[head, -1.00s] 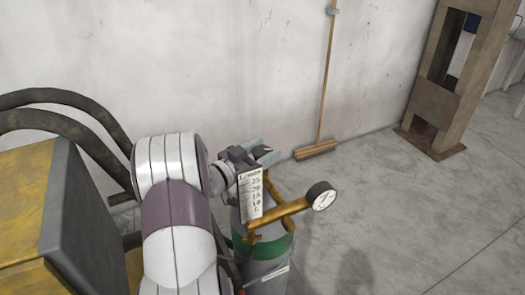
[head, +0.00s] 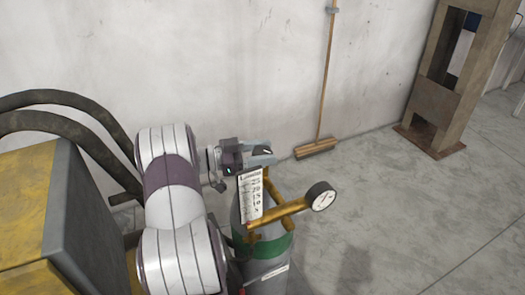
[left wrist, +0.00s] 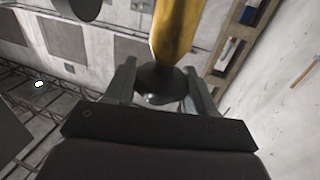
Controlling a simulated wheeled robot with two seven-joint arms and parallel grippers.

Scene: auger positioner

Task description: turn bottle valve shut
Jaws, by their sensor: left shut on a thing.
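The gas bottle (head: 268,270) stands upright on the floor, grey with a green band near its top. Brass pipework (head: 285,208) on it carries a round dial gauge (head: 321,196) and a white scale plate (head: 250,194). My left gripper (head: 264,155) is at the top of the bottle, above the scale plate. In the left wrist view its two fingers (left wrist: 160,88) are shut on a dark round valve knob (left wrist: 158,76), below a brass stem (left wrist: 177,30). In the head view the gripper hides the knob. My right gripper is not in view.
A yellow machine (head: 25,205) with thick black hoses (head: 62,97) fills the left, close to my left arm. A broom (head: 316,149) leans on the wall behind the bottle. A rusty metal frame (head: 436,103) stands at the right. The floor right of the bottle is clear.

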